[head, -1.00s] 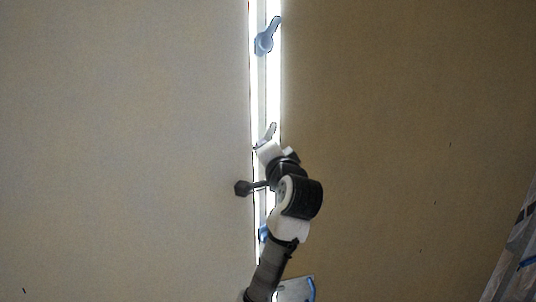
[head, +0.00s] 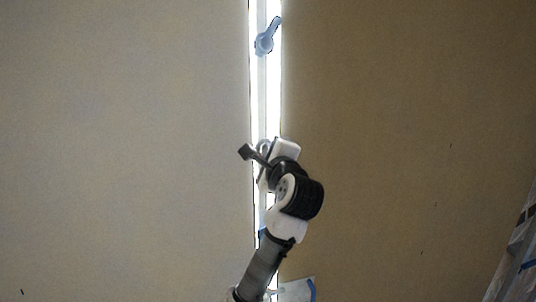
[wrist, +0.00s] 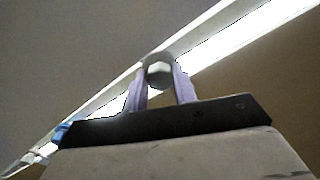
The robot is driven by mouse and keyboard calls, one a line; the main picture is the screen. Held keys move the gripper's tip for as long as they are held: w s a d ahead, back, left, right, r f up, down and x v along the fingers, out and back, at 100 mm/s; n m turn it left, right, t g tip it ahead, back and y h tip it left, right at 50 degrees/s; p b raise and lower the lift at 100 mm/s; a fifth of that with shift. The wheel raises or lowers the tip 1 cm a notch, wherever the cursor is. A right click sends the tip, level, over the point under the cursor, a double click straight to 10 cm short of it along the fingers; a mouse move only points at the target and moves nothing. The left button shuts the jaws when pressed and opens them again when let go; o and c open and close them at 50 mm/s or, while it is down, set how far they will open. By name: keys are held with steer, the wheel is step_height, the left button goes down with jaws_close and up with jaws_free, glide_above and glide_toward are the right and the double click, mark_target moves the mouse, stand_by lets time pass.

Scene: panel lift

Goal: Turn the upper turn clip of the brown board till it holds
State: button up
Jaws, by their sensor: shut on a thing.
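The brown board (head: 410,150) fills the right of the head view, beside a bright gap with a narrow rail (head: 262,95). My gripper (wrist: 160,78) is shut on a grey turn clip (wrist: 158,72) with a pale boss, held between its two purple-tinted fingers in front of the rail. In the head view my wrist hides most of this clip, so I cannot tell whether its arm overlaps the board. Another blue-grey turn clip (head: 265,40) sits higher on the rail, its arm pointing up and slightly right.
A pale board (head: 120,150) fills the left side. A bit of blue (head: 262,233) shows on the rail below my wrist, and a blue part (wrist: 61,132) shows at left in the wrist view. Plastic-like sheeting (head: 515,255) hangs at the lower right.

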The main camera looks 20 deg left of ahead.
steer(key=shift+m, duration=1.2)
steer(key=o, duration=0.7)
steer(key=shift+s+d, duration=0.1)
steer(key=b+v, duration=0.4)
steer(key=v, duration=0.9)
steer(key=shift+s+d+b, duration=0.2)
steer(key=shift+s+b, duration=0.05)
steer(key=shift+b, duration=0.1)
